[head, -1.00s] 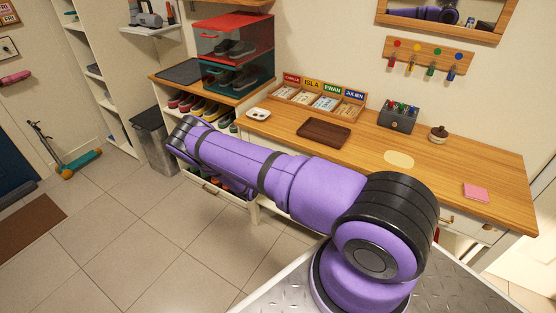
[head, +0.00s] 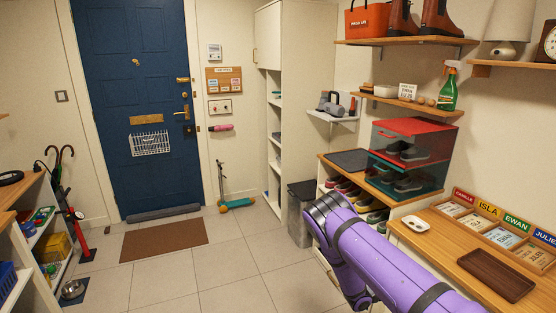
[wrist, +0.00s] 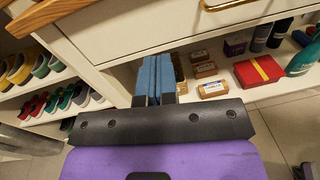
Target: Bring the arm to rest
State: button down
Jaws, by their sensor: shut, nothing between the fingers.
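My purple arm (head: 385,262) reaches into the lower right of the head view. It is bent, and its dark joint is near the shoe cubbies. My gripper (wrist: 153,60) shows in the wrist view with its two blue fingers together and nothing held between them. It points toward the open space under a white drawer front (wrist: 150,30). The head view does not show the gripper's fingers. Whether the fingers touch the furniture cannot be told.
Shoe cubbies (wrist: 22,108) are left of the gripper. A low shelf with boxes and a red package (wrist: 258,70) is on the right. A grey bin (head: 300,213) stands by the cubbies. The tiled floor (head: 220,265) is mostly open before the blue door (head: 133,90).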

jog(key=s+a+r+m+g+y, duration=0.25)
jog(key=r+m, duration=0.25)
jog(key=r, duration=0.8)
jog(key=s+a+r+m+g+y, duration=0.1)
jog(key=s+r+m+g+y, duration=0.25)
jog(key=r, duration=0.85)
jog(key=s+a+r+m+y, duration=0.2)
jog(key=s+r+m+y, duration=0.3)
jog(key=r, duration=0.8)
jog(key=s+a+r+m+t+y, duration=0.2)
jog(key=s+a+r, duration=0.1)
jog(key=s+r, duration=0.3)
jog(key=s+a+r+m+t+y, duration=0.2)
jog(key=s+a+r, duration=0.2)
jog(key=s, duration=0.7)
jog(key=s+a+r+m+t+y, duration=0.2)
jog(key=s+a+r+t, duration=0.1)
jog(key=s+r, duration=0.5)
jog(key=shift+s+a, duration=0.3)
jog(key=shift+s, duration=0.25)
